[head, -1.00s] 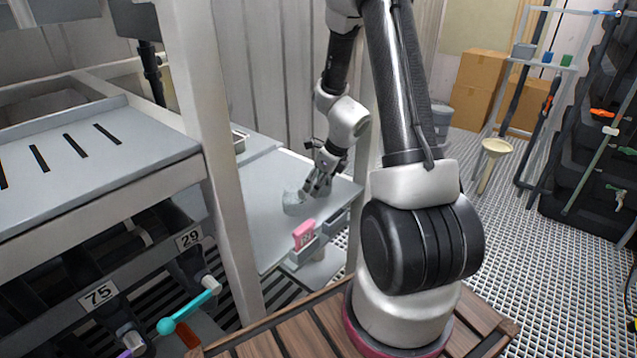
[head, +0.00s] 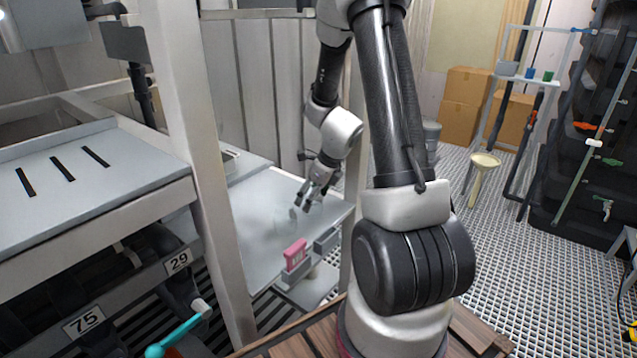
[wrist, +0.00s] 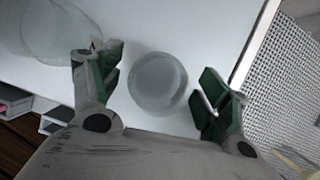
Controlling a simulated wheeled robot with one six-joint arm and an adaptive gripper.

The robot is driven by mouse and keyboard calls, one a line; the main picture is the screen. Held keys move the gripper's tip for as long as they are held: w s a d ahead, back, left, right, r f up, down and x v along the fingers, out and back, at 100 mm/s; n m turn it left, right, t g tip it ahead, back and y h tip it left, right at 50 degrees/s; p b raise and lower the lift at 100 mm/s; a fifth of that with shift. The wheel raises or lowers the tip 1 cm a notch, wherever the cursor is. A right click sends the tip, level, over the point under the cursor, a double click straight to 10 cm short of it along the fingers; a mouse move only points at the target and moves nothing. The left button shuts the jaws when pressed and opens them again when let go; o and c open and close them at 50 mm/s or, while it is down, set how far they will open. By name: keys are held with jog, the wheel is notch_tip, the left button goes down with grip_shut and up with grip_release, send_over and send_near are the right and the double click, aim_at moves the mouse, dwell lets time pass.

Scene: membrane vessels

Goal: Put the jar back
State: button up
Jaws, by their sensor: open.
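A round, translucent whitish jar (wrist: 158,83) stands on the pale table, seen from above in the wrist view. It lies between the two green-padded fingers of my open gripper (wrist: 160,68), with a gap showing on each side. In the head view my gripper (head: 308,198) is low over the table's right part. The jar cannot be told apart clearly there.
A larger clear round vessel (wrist: 42,28) stands left of my gripper in the wrist view. A pale post (head: 195,150) rises left of the table (head: 258,258).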

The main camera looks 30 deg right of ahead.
jog(key=s+a+r+n, duration=0.1)
jog(key=s+r+n, duration=0.25)
jog(key=r, duration=0.45)
jog(key=s+a+r+n, duration=0.1)
jog(key=s+r+n, duration=0.25)
jog(key=r, duration=0.45)
jog(key=s+a+r+n+h, duration=0.1)
jog(key=s+r+n, duration=0.4)
jog(key=s+n, duration=0.3)
jog(key=s+a+r+n+h, duration=0.1)
jog(key=s+r+n, duration=0.4)
jog(key=n, duration=1)
jog(key=s+a, duration=0.1)
jog(key=s, duration=0.2)
jog(key=shift+s, duration=0.4)
jog(key=shift+r, duration=0.1)
